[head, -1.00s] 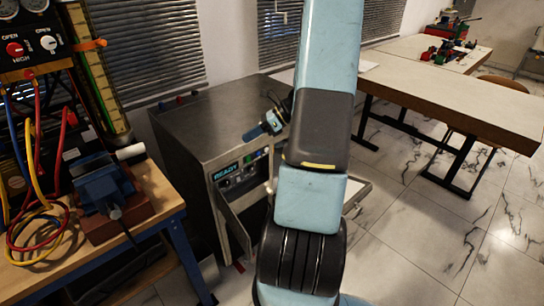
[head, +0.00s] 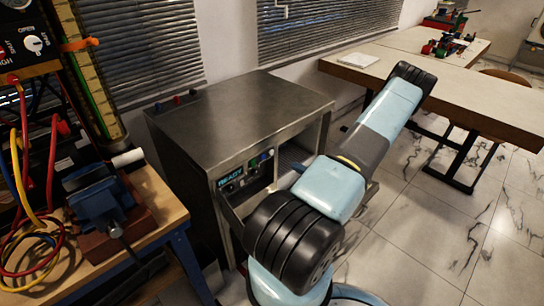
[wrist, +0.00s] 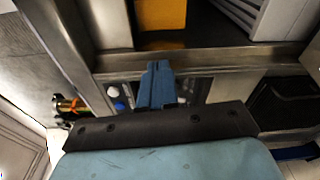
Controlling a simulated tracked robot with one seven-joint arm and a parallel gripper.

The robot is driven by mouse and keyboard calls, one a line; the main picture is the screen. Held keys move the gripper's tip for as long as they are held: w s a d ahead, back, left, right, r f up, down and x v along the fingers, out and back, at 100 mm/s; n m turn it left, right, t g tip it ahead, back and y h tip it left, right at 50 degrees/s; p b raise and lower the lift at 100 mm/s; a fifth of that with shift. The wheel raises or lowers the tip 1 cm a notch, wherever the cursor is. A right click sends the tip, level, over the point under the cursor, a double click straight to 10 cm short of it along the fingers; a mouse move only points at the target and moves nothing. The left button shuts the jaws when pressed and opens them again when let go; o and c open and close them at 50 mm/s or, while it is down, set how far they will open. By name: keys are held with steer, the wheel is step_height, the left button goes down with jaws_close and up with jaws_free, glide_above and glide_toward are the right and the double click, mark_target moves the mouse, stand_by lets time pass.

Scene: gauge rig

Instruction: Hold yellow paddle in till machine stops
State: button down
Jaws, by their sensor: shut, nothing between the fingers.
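The machine is a grey metal cabinet (head: 240,110) with a lit READY display (head: 230,177) on its front panel. In the wrist view, a yellow-orange panel, which looks like the paddle (wrist: 161,14), sits in a recess behind a metal edge at the top. My gripper (wrist: 157,68) shows there with blue fingers shut and empty. In the head view my arm hides most of the gripper and I cannot make out the paddle.
A bench with a blue vise (head: 100,200) and coloured hoses stands left of the cabinet. A long table (head: 450,95) stands at the back right. Tiled floor lies open at the right. In the wrist view, a metal rail (wrist: 210,58) crosses just beyond the fingertips, with panel knobs (wrist: 112,92) beside them.

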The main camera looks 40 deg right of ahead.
steer(key=f+m, duration=0.1)
steer(key=d+f+m+h, duration=0.1)
steer(key=s+f+m+h, duration=0.1)
steer(key=shift+d+f, duration=0.15)
steer(key=shift+d, duration=0.15)
steer(key=shift+w+a, duration=0.1)
steer(key=shift+w, duration=0.05)
steer(key=w, duration=1.4)
steer(key=shift+a, duration=0.4)
